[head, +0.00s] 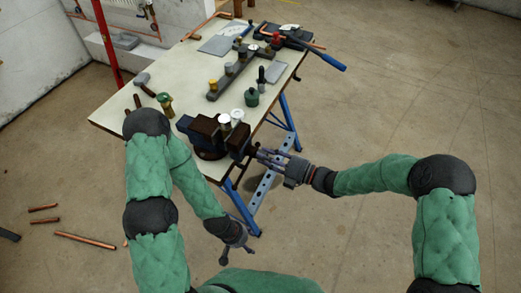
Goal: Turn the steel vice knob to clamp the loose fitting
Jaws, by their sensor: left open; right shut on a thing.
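The dark vice (206,134) stands at the near right corner of the workbench. Its screw end points right, past the bench edge. My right gripper (257,152) is at that end and shut on the steel vice knob, which the fingers mostly hide. Light round pieces (231,117) show at the top of the vice; I cannot tell which is the loose fitting or whether it sits between the jaws. My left gripper (234,250) is open and empty, low in front of the bench and below the vice.
The workbench (185,85) has blue legs (291,118). On it are a hammer (143,83), a green pot (252,97), a valve manifold (232,77) and a blue-handled tool (327,60). Copper pipes (85,242) lie on the floor at left. The floor at right is clear.

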